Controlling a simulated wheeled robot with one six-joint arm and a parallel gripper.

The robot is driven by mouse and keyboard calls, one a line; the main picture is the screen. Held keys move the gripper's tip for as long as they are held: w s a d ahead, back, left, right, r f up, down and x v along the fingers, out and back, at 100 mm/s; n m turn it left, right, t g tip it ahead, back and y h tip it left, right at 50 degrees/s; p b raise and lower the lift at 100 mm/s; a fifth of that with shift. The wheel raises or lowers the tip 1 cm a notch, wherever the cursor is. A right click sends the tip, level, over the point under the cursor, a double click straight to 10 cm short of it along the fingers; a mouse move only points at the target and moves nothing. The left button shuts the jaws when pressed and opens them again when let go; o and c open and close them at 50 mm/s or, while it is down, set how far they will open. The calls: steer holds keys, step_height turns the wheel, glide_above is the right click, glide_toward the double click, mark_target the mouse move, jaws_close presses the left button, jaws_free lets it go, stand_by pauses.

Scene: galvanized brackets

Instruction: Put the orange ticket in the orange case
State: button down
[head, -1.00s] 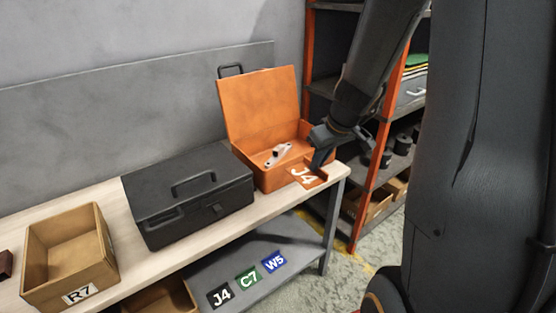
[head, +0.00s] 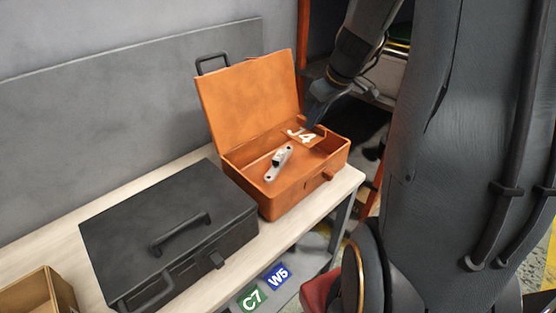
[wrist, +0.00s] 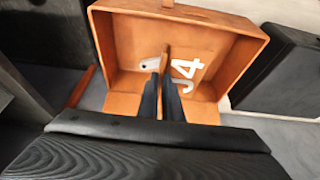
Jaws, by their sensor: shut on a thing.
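The orange case (head: 287,195) stands open on the bench with its lid (head: 250,98) raised at the back. A galvanized bracket (head: 279,163) lies inside it, towards the left. My gripper (head: 312,122) is shut on the orange ticket (head: 305,138), marked J4 in white, and holds it over the right part of the open case. In the wrist view my gripper (wrist: 163,92) points down into the case (wrist: 118,55), and the ticket (wrist: 190,75) shows beside the fingertips. I cannot tell whether the ticket touches the case floor.
A closed black case (head: 165,235) stands left of the orange case. A cardboard bin (head: 40,295) is at the lower left. Below the bench are labels C7 (head: 254,297) and W5 (head: 278,276). An orange-posted shelf stands behind at the right.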

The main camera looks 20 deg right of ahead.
steer(key=shift+w+f, duration=0.15)
steer(key=shift+w, duration=0.15)
step_height(320, 180, down, 13)
steer(key=shift+w+a+b, duration=0.1)
steer(key=shift+b, duration=0.45)
steer(key=shift+f+b, duration=0.5)
steer(key=shift+f, duration=1.8)
steer(key=shift+f+b, duration=0.2)
steer(key=shift+b, duration=0.1)
steer(key=c, duration=1.9)
jaws_free()
steer(key=shift+c, duration=0.2)
steer(key=shift+r, duration=0.15)
